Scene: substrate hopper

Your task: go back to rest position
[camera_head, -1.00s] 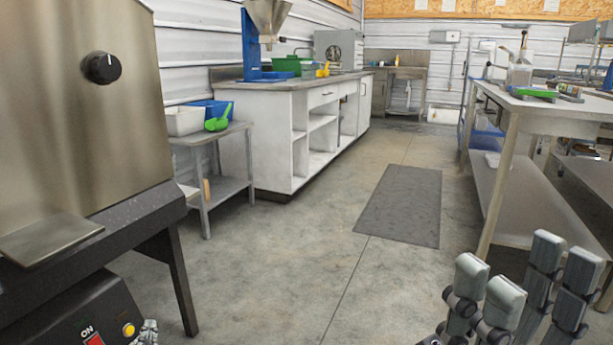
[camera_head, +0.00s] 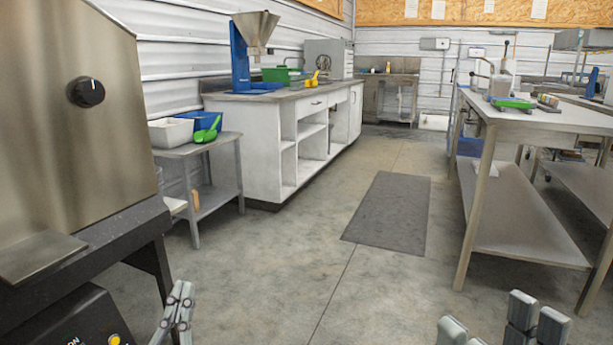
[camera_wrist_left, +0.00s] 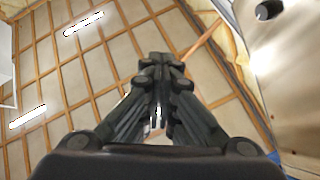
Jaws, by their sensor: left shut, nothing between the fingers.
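My left gripper (camera_head: 181,290) shows at the bottom left of the head view, pointing up beside the dark stand of the steel machine. Its fingers are together with nothing between them. The left wrist view also shows the left gripper (camera_wrist_left: 161,62) with its fingertips meeting, pointing up toward the ceiling. My right gripper (camera_head: 495,322) shows only its fingertips at the bottom right edge of the head view. They are apart, with bare floor seen between them. The rest of the right gripper is below the frame.
A steel machine (camera_head: 60,130) stands close at the left. A small side table (camera_head: 215,145) holds bins and a green scoop. A white cabinet (camera_head: 262,150) carries a hopper (camera_head: 257,28). A steel worktable (camera_head: 540,118) is at the right. The floor between, with a dark mat (camera_head: 388,215), is open.

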